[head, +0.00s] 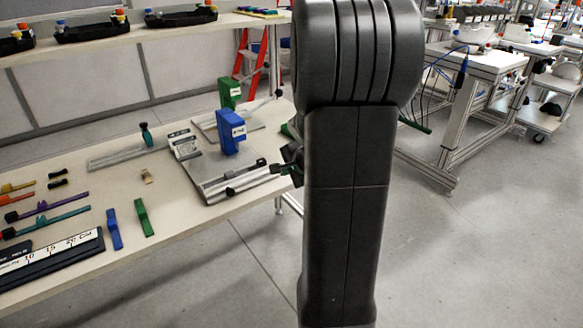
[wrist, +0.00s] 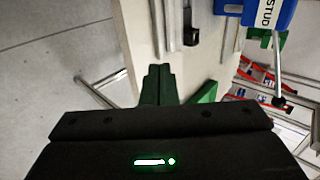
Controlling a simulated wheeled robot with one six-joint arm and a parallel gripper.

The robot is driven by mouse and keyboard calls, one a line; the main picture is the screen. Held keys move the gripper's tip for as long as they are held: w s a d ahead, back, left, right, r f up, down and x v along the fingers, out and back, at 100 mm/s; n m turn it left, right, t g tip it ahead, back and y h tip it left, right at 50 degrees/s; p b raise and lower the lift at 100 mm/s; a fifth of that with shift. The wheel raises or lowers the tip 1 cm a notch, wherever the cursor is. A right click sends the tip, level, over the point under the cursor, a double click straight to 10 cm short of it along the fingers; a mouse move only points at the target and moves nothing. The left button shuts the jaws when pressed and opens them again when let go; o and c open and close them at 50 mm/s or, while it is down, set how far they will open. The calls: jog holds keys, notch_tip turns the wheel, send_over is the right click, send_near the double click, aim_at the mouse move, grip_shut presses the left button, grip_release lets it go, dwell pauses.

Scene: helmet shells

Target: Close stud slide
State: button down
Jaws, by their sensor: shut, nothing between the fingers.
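The stud fixture is a metal plate with rails (head: 222,178) near the table's right end, and it carries a blue block (head: 231,132). In the wrist view the blue block (wrist: 258,12) reads STUD and sits at the top right. A black piece (head: 262,163) sits at the rail's right end; a dark piece on the rail (wrist: 190,36) shows in the wrist view. My gripper (head: 278,169) is at the fixture's right end, partly hidden behind my arm. Its green fingers (wrist: 158,80) are together and empty. I cannot tell whether they touch the slide.
A similar fixture with a green block (head: 229,94) stands behind. Blue (head: 114,229) and green (head: 144,217) pieces, a ruler (head: 50,262) and several coloured tools lie to the left. The table's right edge is close to my gripper. Open floor (head: 460,250) lies to the right.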

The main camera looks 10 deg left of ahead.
aim_at(265, 170)
jog(key=x, duration=0.6)
jog(key=shift+w+a+f, duration=0.1)
jog(key=shift+a+f, duration=0.1)
jog(key=shift+f, duration=0.05)
jog(key=shift+w+a+r, duration=0.25)
jog(key=shift+w+a, duration=0.55)
jog(key=shift+a, duration=0.15)
jog(key=shift+w+a+p, duration=0.35)
jog(key=shift+w+a, duration=0.1)
jog(key=shift+a, duration=0.05)
jog(key=w+a+p, duration=0.2)
jog(key=a, duration=0.1)
jog(key=w+a+p, duration=0.2)
jog(key=w+a, duration=0.1)
jog(key=shift+w, duration=0.1)
jog(key=shift+w+a, duration=0.4)
jog(key=shift+a, duration=0.05)
